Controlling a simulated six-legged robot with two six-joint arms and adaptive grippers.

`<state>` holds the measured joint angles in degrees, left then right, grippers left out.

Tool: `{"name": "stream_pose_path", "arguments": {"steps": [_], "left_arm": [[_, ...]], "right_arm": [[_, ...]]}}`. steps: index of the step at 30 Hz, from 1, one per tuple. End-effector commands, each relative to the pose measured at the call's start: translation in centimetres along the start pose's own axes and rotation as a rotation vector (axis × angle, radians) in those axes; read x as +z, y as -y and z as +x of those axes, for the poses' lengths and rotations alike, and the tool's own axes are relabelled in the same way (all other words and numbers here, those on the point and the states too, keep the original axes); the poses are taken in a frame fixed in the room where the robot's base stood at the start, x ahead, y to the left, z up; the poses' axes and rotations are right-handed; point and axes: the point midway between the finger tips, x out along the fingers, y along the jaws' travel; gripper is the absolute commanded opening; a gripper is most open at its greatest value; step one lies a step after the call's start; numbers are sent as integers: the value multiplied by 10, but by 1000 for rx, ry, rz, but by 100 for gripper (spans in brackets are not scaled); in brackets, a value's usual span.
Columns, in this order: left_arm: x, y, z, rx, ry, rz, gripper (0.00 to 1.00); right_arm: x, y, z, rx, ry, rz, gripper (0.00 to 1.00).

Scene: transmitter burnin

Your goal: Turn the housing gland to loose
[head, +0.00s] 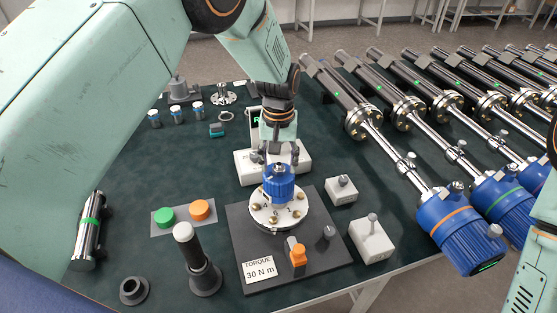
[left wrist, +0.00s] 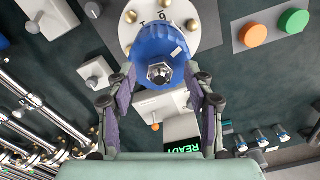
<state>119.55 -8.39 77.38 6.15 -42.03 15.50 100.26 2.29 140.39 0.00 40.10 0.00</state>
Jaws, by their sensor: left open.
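A blue ribbed housing gland (head: 279,187) stands upright on a white round flange (head: 262,217) with marks and brass bolts, on a dark plate. In the left wrist view the blue gland (left wrist: 158,42) has a metal hex nut on its near end and a white mark on its side. My left gripper (head: 277,158) is directly above the gland, pointing down. In the left wrist view its fingers (left wrist: 160,82) are spread on both sides of the gland's near end; whether they touch it I cannot tell. My right gripper is out of view.
Green (head: 164,216) and orange (head: 199,210) buttons and a white-topped post (head: 187,240) stand left. Grey blocks (head: 371,238) stand right, with several blue-headed transmitters (head: 460,232) beyond. A READY display (left wrist: 184,148) is behind.

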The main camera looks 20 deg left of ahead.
Motion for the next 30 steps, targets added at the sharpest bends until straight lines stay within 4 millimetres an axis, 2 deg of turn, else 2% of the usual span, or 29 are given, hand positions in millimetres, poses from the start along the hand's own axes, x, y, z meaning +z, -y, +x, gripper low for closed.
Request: {"name": "stream_pose_path", "arguments": {"steps": [2, 20, 30], "left_arm": [[-1, 0, 0, 0, 0, 0, 51], [0, 0, 0, 0, 2, -1, 0], [-1, 0, -1, 0, 1, -47, 0]], "right_arm": [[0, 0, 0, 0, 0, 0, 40], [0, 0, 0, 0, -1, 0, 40], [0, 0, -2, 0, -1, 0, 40]]}}
